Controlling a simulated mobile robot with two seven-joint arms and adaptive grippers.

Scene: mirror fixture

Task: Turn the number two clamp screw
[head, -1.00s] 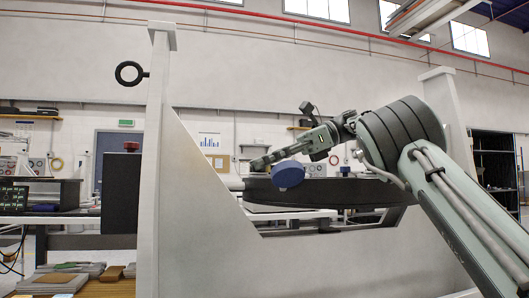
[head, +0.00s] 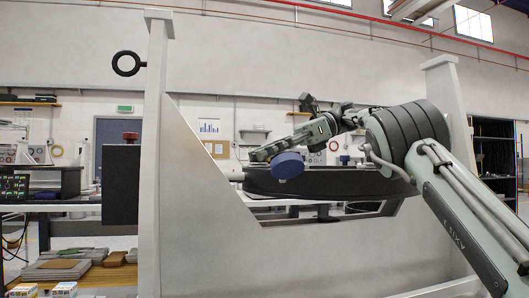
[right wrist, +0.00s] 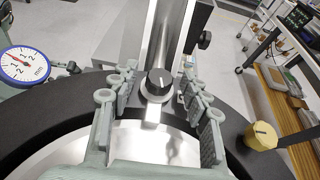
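A black clamp screw knob with a white line (right wrist: 160,82) stands upright on the dark ring (right wrist: 60,130), in the middle of the right wrist view. No number is readable on it. My right gripper (right wrist: 160,98) is open, with one finger on each side of this knob. Whether the fingers touch it cannot be told. In the head view my right gripper (head: 262,152) is over the ring's left end, and the knob is hidden. A yellow knob (right wrist: 262,136) sits on the ring at the right. My left gripper is not in view.
A dial gauge with a blue rim (right wrist: 24,65) is left of the gripper; its blue back (head: 288,165) shows in the head view. The white fixture frame (head: 200,230) stands in front of the ring.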

